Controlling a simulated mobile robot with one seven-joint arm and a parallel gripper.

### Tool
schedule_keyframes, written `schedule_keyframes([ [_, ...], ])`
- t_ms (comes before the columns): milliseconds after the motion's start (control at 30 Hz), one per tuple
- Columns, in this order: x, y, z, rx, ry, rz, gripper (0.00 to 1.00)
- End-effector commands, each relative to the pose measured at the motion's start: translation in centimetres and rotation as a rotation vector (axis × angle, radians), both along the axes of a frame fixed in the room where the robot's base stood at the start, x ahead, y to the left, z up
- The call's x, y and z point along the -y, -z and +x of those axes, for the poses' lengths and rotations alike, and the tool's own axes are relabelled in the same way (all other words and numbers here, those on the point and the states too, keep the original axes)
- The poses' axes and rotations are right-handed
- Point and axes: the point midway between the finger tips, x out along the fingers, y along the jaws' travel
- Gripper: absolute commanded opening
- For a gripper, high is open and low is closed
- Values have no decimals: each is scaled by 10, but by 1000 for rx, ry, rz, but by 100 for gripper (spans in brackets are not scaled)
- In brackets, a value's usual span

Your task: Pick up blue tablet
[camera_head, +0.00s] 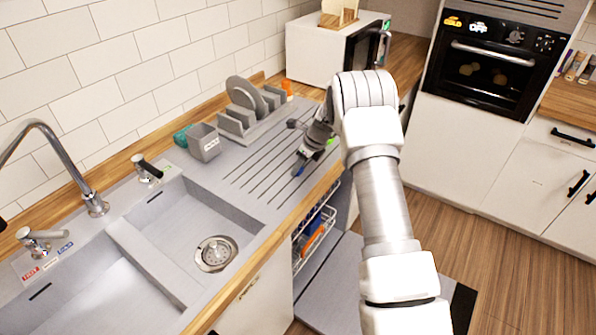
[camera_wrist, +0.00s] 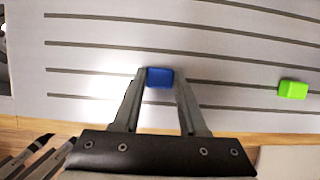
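The blue tablet (camera_wrist: 159,77) lies on the grey ribbed drainboard (camera_wrist: 230,68) in the wrist view, between my fingertips. In the head view only a small blue bit (camera_head: 298,170) shows at the tip of my gripper (camera_head: 302,162). In the wrist view my gripper (camera_wrist: 160,82) reaches down with its two fingers apart, one on each side of the tablet. The fingertips are very close to its sides; I cannot tell whether they touch. The tablet looks about as large as the green tablet, so it seems to rest on the board.
A green tablet (camera_wrist: 293,89) lies to the right on the drainboard. The sink (camera_head: 180,235) is on the left. An open dishwasher (camera_head: 318,240) is below the counter edge.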

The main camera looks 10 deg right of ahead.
Motion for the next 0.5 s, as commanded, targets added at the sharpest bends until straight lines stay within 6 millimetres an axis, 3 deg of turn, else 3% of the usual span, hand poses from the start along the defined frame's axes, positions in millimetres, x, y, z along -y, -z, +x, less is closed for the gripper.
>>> schedule_keyframes([
  [33, 0, 0, 0, 0, 0, 0, 22],
  [167, 0, 0, 0, 0, 0, 0, 0],
  [500, 0, -2, 0, 0, 0, 0, 0],
])
